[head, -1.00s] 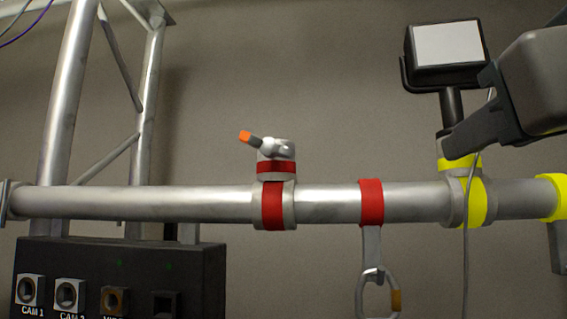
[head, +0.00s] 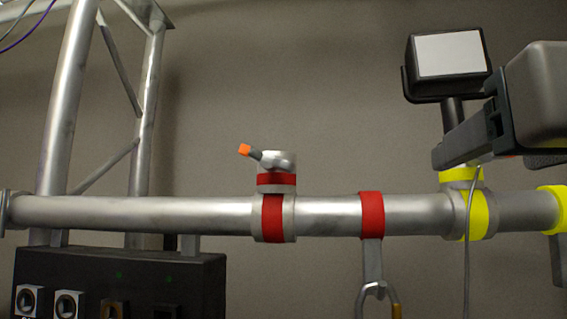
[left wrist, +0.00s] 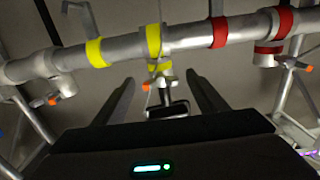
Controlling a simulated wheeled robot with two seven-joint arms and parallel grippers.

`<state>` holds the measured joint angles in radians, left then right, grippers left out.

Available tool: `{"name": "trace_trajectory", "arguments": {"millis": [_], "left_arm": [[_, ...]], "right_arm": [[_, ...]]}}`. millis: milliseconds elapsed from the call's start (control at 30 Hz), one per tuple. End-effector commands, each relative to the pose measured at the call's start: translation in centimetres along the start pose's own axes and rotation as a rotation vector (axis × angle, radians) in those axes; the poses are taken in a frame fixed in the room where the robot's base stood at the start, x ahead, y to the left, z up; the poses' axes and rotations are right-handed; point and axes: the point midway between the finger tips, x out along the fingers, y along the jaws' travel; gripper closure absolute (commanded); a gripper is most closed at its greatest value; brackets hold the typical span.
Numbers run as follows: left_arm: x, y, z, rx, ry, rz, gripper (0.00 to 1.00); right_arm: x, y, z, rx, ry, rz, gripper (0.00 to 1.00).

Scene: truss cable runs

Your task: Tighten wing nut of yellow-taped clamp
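The yellow-taped clamp (head: 478,215) is around the horizontal pipe at right in the head view, under a lamp (head: 448,60). Its wing nut is hidden there behind my left gripper (head: 447,155), whose dark finger crosses in front of the clamp's top. In the left wrist view the clamp (left wrist: 153,42) is at the top, beyond the fingers. A small orange-tipped handle (left wrist: 147,87), apparently its wing nut, shows between the two fingers. My left gripper (left wrist: 160,77) is open and the fingers stand well apart; contact cannot be seen. My right gripper is not in view.
A red-taped clamp (head: 273,217) with an orange-tipped handle (head: 250,151) and a red band (head: 371,215) with a hanging carabiner are left along the pipe (head: 130,211). A thin cable (head: 467,265) hangs by the yellow clamp. A black connector box (head: 120,275) is lower left.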

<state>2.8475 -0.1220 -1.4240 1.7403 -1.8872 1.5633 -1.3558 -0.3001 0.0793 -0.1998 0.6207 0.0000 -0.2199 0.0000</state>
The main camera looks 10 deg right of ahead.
Motion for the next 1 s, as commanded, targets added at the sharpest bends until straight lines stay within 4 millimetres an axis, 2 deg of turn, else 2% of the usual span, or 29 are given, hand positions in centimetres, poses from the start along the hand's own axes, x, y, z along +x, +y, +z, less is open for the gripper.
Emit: {"name": "trace_trajectory", "arguments": {"millis": [267, 467, 667, 1000], "left_arm": [[-0.1, 0.0, -0.1, -0.003, 0.002, 0.0, 0.34], [-1.2, 0.0, -0.1, -0.004, 0.004, 0.0, 0.34], [-3.9, 0.0, 0.1, -0.005, 0.005, 0.001, 0.34], [-10.6, 0.1, 0.2, -0.004, 0.002, 0.003, 0.34]], "right_arm": [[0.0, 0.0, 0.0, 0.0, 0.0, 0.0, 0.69], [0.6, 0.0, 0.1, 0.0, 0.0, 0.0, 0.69], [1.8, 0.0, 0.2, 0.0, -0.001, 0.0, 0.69], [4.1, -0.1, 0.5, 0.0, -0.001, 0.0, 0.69]]}}
